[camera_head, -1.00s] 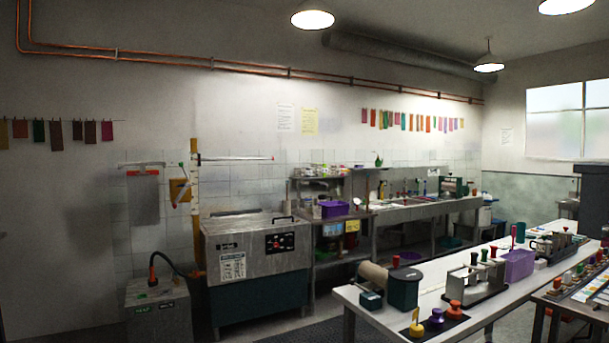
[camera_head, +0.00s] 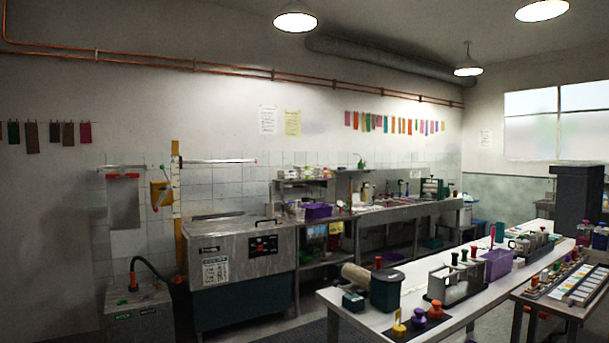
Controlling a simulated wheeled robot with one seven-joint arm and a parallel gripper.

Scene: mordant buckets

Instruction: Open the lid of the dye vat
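The dye vat (camera_head: 240,262) is a large grey metal box on a dark green base, standing against the left part of the wall. Its lid (camera_head: 232,226) is a flat metal top that looks closed, with a dark handle (camera_head: 268,223) near its right end. A black control panel and a white notice are on the vat's front. My gripper is not in view.
A smaller grey box (camera_head: 137,312) with a black hose stands left of the vat. A steel bench (camera_head: 405,208) runs along the wall to the right. A white table (camera_head: 408,333) with stamps and a purple bin fills the right foreground. Some floor shows between vat and table.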

